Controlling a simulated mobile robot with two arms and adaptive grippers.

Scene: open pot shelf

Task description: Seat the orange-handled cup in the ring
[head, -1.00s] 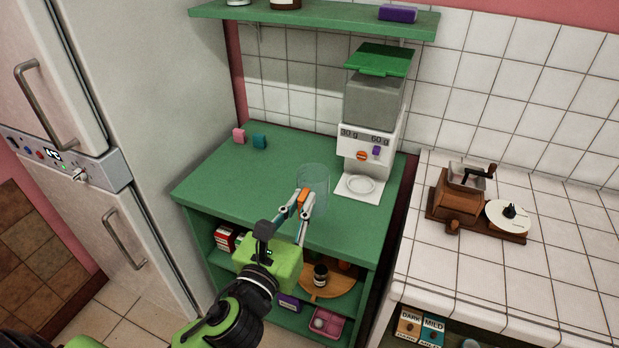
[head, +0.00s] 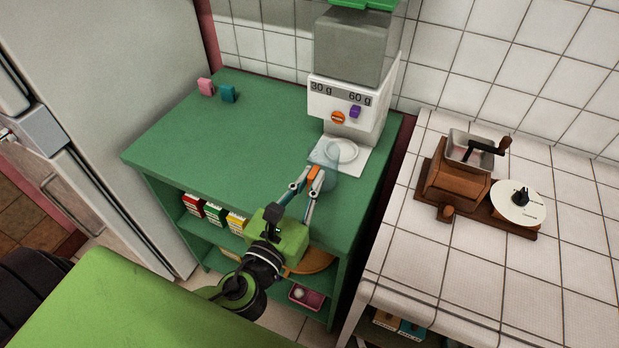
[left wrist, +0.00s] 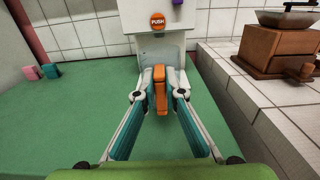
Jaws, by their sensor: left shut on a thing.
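The clear cup (head: 329,158) has an orange handle (head: 314,176), and my left gripper (head: 314,182) is shut on that handle. In the left wrist view the handle (left wrist: 161,88) stands upright between the fingertips, with the see-through cup body (left wrist: 158,55) just behind it. The pale ring (head: 349,151) lies on the white base plate of the dispenser (head: 346,100). In the head view the cup overlaps the left part of the plate and ring; I cannot tell whether it touches them. The ring is hidden behind the cup in the left wrist view. My right gripper is not in view.
The green counter (head: 240,135) is clear on the left, apart from a pink block (head: 205,87) and a teal block (head: 228,93) at the back. A wooden grinder (head: 460,175) stands on the tiled counter (head: 400,265) at right. The fridge (head: 110,90) is at left.

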